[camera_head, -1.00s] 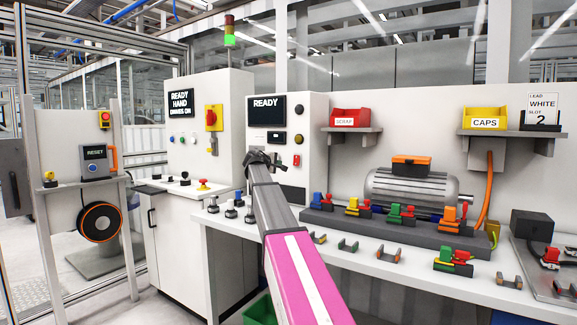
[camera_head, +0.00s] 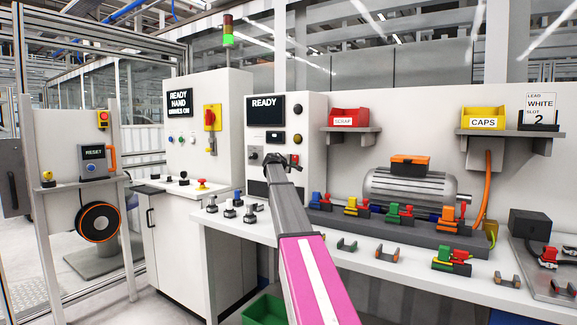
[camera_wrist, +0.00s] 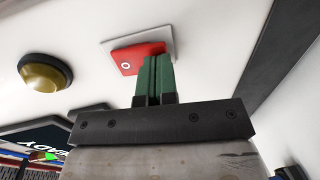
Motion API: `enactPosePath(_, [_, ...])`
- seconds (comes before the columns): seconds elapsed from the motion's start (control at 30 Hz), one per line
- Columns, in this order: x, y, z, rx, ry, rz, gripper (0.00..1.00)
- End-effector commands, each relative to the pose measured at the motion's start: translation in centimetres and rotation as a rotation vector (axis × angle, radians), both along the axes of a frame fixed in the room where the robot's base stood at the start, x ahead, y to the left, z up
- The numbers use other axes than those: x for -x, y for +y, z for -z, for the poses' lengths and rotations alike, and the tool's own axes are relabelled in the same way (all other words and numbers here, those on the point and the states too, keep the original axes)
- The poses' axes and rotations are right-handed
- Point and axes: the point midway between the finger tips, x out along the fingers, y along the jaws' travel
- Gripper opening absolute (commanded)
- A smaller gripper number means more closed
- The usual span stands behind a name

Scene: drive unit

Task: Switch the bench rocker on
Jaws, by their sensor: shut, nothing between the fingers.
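The bench rocker (camera_wrist: 135,57) is a red switch in a pale square frame on the white panel in the wrist view. A white ring mark shows on its left half. My gripper (camera_wrist: 155,60) is shut and empty, with its green fingertips together over the rocker's right half, hiding part of it. I cannot tell whether the tips press on it or hover just off it. In the head view my gripper (camera_head: 292,161) is at the front of the READY cabinet (camera_head: 312,125), and hides most of the rocker.
A gold round button (camera_wrist: 46,72) sits beside the rocker in the wrist view. The cabinet's dark screen (camera_head: 266,107) reads READY. Several dark-based knobs (camera_head: 230,209) stand on the bench to the left of my arm. A red bin (camera_head: 349,118) is on a shelf to the right.

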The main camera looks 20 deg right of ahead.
Motion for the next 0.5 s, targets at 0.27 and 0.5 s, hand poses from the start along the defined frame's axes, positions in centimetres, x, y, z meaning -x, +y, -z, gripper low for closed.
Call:
enactPosePath(0.27, [-0.07,-0.09,0.05,0.0,0.0,0.0,0.0])
enactPosePath(0.5, [-0.41,-0.51,0.27,0.0,0.0,0.0,0.0])
